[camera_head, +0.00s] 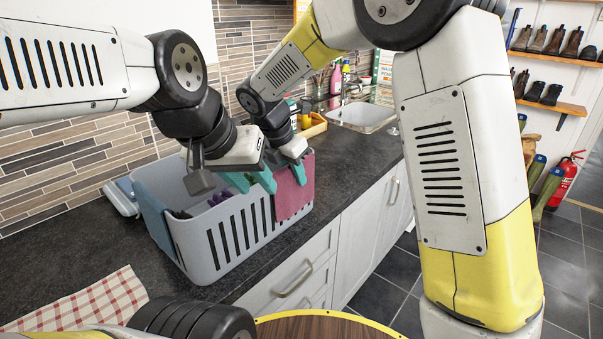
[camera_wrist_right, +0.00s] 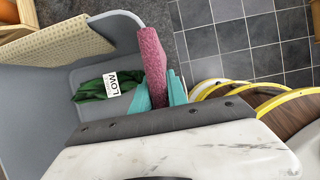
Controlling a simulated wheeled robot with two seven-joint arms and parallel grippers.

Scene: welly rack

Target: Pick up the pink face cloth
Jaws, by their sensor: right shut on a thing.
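My left gripper (camera_head: 251,182) is over the basket's near rim, left of the cloth. Its teal fingers are apart, with nothing visible between them.
A blue cloth (camera_head: 155,218) hangs over the basket's left end. A green item with a white label (camera_wrist_right: 106,87) lies inside, and a beige waffle cloth (camera_wrist_right: 62,42) hangs on a wall. A checked towel (camera_head: 82,302) lies on the counter. The sink (camera_head: 360,116) is beyond.

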